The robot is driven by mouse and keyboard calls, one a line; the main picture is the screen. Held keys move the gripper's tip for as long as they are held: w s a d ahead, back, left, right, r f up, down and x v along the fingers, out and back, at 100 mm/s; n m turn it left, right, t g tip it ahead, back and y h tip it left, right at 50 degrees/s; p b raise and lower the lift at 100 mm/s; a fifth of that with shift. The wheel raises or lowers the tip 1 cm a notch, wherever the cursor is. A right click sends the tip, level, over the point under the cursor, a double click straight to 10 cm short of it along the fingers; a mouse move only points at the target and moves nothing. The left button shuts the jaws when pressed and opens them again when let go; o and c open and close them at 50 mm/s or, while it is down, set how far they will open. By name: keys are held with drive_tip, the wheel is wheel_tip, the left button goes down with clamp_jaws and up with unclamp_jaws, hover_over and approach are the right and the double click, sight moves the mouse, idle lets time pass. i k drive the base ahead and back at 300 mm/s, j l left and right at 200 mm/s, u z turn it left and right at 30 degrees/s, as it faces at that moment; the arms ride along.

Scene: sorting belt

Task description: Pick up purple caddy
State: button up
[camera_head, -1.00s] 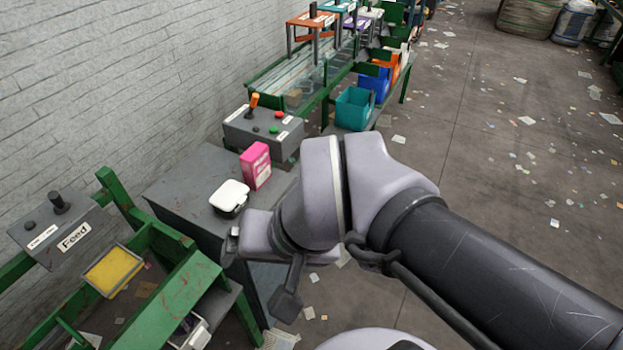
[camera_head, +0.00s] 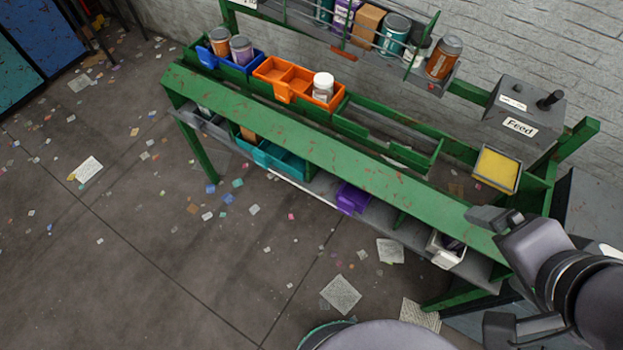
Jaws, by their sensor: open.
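The purple caddy (camera_head: 352,198) sits on the lower shelf of the green bench, near the shelf's middle. The bench's upper rail hides part of it from above. My gripper (camera_head: 497,270) is at the lower right, in front of the bench's right end. Its two fingers are spread apart with nothing between them. It is well to the right of the purple caddy and apart from it.
On the lower shelf, a teal caddy (camera_head: 272,157) stands left of the purple one and a white caddy (camera_head: 447,250) to its right. Orange (camera_head: 283,92) and blue (camera_head: 240,66) caddies sit on top. The bench's green front rail (camera_head: 300,150) overhangs the shelf. Floor in front holds only scattered paper.

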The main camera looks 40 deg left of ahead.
sight(355, 193)
drive_tip(key=i+j+u, duration=0.15)
drive_tip(key=u, duration=0.95)
drive_tip(key=i+j+z, duration=0.35)
drive_tip(key=j, duration=0.35)
drive_tip(key=j+z, duration=0.4)
drive_tip(key=j, duration=0.35)
drive_tip(key=i+j+z, duration=0.1)
drive_tip(key=j+z, duration=0.25)
drive_tip(key=j, duration=0.45)
